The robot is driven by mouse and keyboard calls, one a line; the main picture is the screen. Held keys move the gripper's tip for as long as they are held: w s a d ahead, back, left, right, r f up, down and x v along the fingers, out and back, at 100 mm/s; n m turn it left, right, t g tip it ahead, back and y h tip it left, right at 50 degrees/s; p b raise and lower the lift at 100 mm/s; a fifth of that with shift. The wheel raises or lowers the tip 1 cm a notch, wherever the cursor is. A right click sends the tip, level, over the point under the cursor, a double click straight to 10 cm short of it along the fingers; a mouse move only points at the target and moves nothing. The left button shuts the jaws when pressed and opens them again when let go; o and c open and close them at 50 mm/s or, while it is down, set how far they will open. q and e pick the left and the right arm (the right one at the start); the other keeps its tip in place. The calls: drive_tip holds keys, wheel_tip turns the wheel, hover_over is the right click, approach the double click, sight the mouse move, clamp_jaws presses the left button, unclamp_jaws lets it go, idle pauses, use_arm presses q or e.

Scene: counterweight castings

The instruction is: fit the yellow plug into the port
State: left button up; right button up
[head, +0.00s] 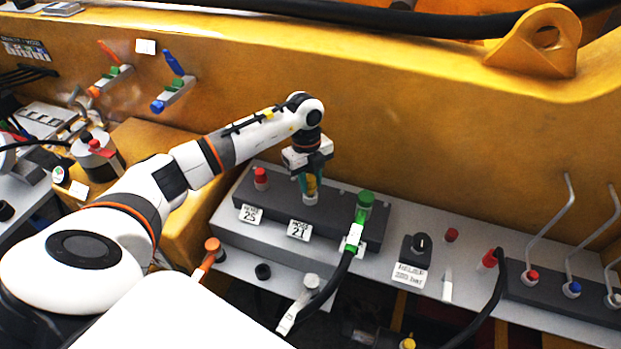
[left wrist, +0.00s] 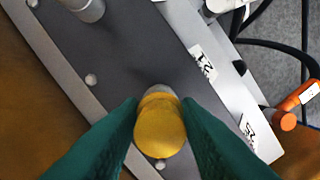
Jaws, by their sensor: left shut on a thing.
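The yellow plug (left wrist: 160,135) is between the green fingers of my left gripper (head: 309,188), which is shut on it. In the head view the gripper points down over the dark port block (head: 338,193), just behind the white label reading about 21 (head: 299,230). A pale grey round piece (head: 310,199) shows directly under the fingertips; its grey edge also shows beyond the plug in the left wrist view (left wrist: 158,90). The plug looks roughly upright above or in this piece. The fingers and plug hide the join, so I cannot tell how deep it sits. My right gripper is out of view.
A red-topped plug (head: 261,178) stands left of the gripper. A green plug (head: 365,199) with a black cable stands close on its right. A black knob block (head: 416,248) is farther right. The yellow wall (head: 420,130) rises behind the bench.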

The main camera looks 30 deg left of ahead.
use_arm(q)
drive_tip(key=shift+f+b, duration=0.65)
drive_tip(key=shift+f, duration=0.45)
drive_tip(key=o, duration=1)
drive_tip(key=r+b, duration=0.1)
drive_tip(key=r, duration=0.3)
drive_tip(key=a+r, duration=0.1)
drive_tip(key=r, duration=0.3)
drive_tip(key=r+b, duration=0.1)
drive_tip(key=r, duration=0.3)
drive_tip(key=shift+w+a+b, duration=0.2)
drive_tip(key=shift+w+b, duration=0.1)
drive_tip(key=shift+b, duration=0.05)
